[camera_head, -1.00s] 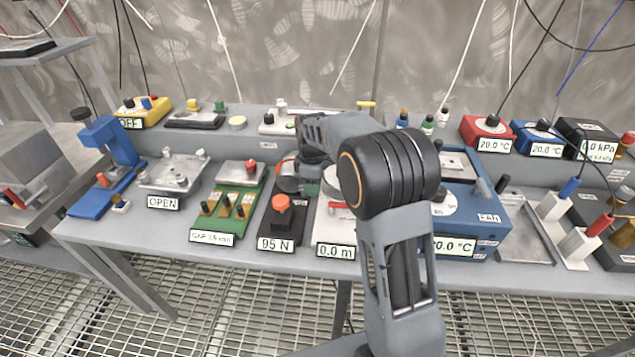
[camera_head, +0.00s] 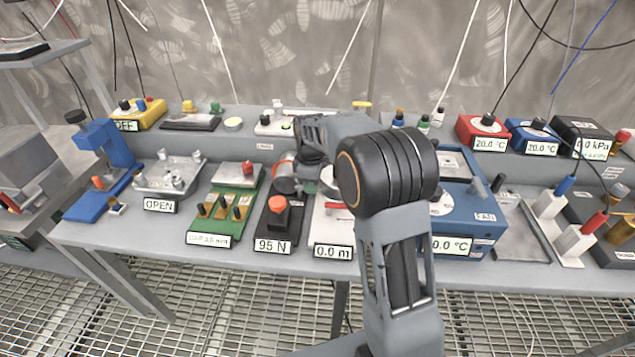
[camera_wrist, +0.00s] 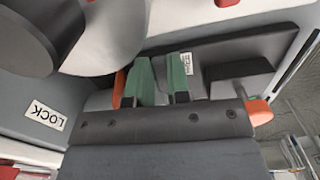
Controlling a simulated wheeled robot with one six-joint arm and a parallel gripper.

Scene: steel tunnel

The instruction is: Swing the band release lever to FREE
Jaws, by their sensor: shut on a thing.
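The 95 N unit (camera_head: 272,247) has a black base and an orange knob (camera_head: 278,203). A curved orange band (camera_head: 284,169) shows behind that knob, by my gripper. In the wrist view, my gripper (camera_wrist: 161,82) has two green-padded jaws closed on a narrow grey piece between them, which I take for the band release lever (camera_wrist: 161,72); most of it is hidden. An orange part (camera_wrist: 118,88) shows just left of the jaws. A LOCK label (camera_wrist: 45,115) is at the left; no FREE label is readable.
The white 0.0 m unit (camera_head: 331,240) with a red bar stands close on the right of the 95 N unit. A green board (camera_head: 227,215) stands on its left. A blue box (camera_head: 475,215) is farther right. The bench's front edge is narrow.

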